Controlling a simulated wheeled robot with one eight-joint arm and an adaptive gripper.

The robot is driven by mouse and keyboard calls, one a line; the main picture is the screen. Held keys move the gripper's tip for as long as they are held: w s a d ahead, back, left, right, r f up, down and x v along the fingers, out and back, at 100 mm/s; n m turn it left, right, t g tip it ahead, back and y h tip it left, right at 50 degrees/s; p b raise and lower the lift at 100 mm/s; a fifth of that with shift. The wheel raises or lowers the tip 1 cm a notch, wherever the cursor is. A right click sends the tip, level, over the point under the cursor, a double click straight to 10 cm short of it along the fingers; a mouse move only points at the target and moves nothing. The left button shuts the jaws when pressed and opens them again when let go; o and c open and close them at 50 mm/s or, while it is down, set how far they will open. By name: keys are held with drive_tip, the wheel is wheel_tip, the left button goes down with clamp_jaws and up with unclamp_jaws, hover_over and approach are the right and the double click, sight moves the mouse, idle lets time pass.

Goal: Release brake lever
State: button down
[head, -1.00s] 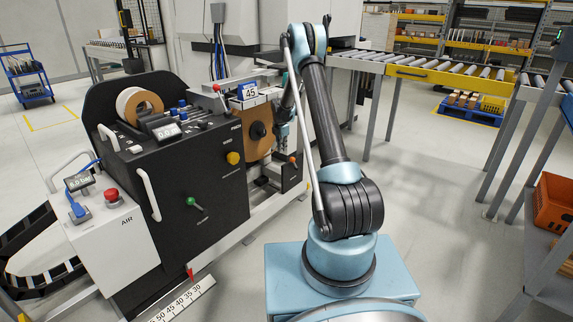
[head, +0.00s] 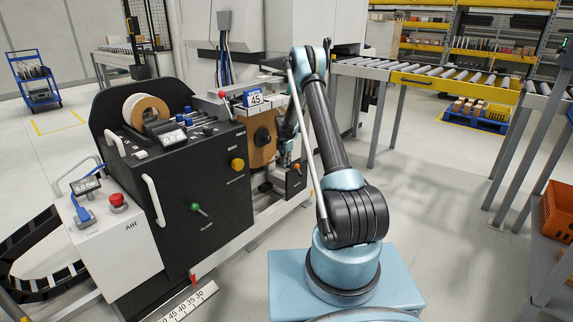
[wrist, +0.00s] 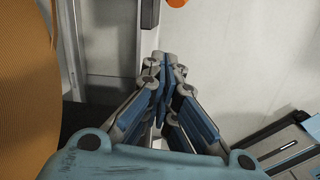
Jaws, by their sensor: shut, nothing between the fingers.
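A small lever with an orange knob (head: 297,167) stands on the dark box at the lower right of the machine. I cannot read a label that names it as the brake lever. An orange knob also shows at the top edge of the wrist view (wrist: 178,2), beyond my fingertips and apart from them. My gripper (wrist: 164,62) is shut and empty, its fingers together. In the head view my gripper (head: 285,154) is small and partly hidden, just above and left of the orange knob. The gap between them is hard to judge.
The brown round coil (wrist: 28,80) is close on the left of my gripper in the wrist view. A roller conveyor (head: 440,78) runs behind my arm.

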drive_tip(key=w+d+f, duration=0.3)
drive_tip(key=f, duration=0.2)
drive_tip(key=shift+d+f, duration=0.25)
drive_tip(key=shift+f, duration=0.1)
drive_tip(key=shift+a+r, duration=0.1)
drive_tip(key=shift+a, duration=0.05)
idle(0.4)
